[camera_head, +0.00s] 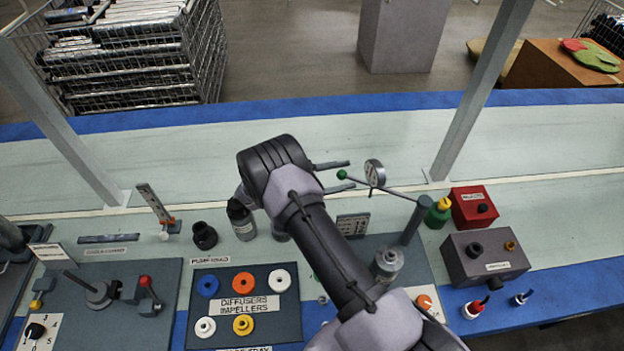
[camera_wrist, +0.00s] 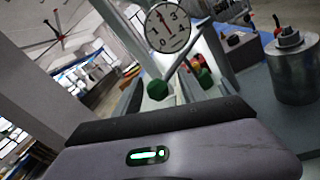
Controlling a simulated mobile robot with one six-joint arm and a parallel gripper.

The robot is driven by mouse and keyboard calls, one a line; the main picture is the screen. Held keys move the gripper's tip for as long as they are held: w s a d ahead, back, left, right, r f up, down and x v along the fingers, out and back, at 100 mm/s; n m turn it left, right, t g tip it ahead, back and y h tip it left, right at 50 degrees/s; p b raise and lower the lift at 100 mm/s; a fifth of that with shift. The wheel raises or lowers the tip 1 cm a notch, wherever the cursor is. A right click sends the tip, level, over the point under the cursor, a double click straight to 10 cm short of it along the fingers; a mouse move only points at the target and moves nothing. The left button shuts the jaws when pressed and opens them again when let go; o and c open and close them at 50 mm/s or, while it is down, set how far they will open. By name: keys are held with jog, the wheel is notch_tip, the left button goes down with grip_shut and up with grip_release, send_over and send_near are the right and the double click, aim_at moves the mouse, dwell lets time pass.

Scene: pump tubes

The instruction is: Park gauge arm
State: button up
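The gauge arm (camera_head: 400,194) is a thin rod that runs left from a grey post (camera_head: 414,221). It carries a round dial (camera_head: 375,173) and ends in a green ball (camera_head: 342,174). In the wrist view the dial (camera_wrist: 168,27) faces me, and the green ball (camera_wrist: 156,90) is just ahead of my gripper. My gripper (camera_head: 358,173) is open. In the head view its two fingers lie above and below the ball, which appears between them. I cannot tell whether they touch it.
A metal cylinder (camera_head: 387,263) stands in front of the post. A green bottle (camera_head: 438,213), a red box (camera_head: 474,206) and a grey box (camera_head: 485,257) stand to the right. A tray of rings (camera_head: 265,331) and dark bottles are to the left. Slanted frame posts (camera_head: 482,95) rise behind.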

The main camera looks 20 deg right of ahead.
jog(key=a, duration=1.4)
jog(key=shift+w+a, duration=0.15)
jog(key=shift+w, duration=0.3)
jog(key=shift+f, duration=0.1)
